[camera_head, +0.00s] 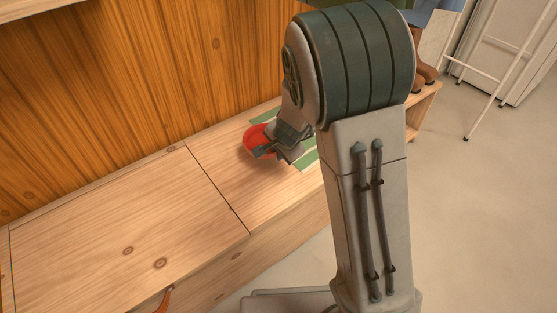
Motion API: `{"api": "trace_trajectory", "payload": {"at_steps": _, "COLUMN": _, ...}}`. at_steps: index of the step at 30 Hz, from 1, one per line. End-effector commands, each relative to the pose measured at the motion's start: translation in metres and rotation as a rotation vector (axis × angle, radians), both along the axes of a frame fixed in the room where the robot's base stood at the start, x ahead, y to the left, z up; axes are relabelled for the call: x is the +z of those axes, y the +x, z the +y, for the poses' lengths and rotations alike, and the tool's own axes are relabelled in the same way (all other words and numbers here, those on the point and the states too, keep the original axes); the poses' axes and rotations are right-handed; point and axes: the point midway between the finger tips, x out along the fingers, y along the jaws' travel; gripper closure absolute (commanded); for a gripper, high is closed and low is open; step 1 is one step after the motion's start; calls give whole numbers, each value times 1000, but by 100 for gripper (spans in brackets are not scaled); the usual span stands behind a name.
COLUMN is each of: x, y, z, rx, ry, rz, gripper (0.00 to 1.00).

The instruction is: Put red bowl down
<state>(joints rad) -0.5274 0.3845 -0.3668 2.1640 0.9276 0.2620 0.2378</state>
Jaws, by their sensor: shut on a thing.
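The red bowl (254,133) is at the far right part of the wooden bench, beside and partly over a green-striped cloth or mat (308,160). My gripper (266,149) is shut on the bowl at its near right side. My wrist and arm hide the right part of the bowl. I cannot tell whether the bowl touches the surface.
The bench top (110,235) is bare to the left, with a dark seam across it. A wooden plank wall (120,90) rises behind. A leather pull (164,299) hangs at the front. A white metal frame (500,75) stands on the floor at right.

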Motion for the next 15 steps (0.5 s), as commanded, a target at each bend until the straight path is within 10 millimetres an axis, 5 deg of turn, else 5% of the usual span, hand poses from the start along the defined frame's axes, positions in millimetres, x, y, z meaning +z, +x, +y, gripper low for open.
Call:
{"api": "trace_trajectory", "payload": {"at_steps": 5, "x": -26, "y": 0, "z": 0, "rx": -1, "ry": 0, "rz": 0, "gripper": 100}}
{"api": "trace_trajectory", "payload": {"at_steps": 15, "x": -27, "y": 0, "z": 0, "rx": 0, "ry": 0, "rz": 0, "gripper": 100}}
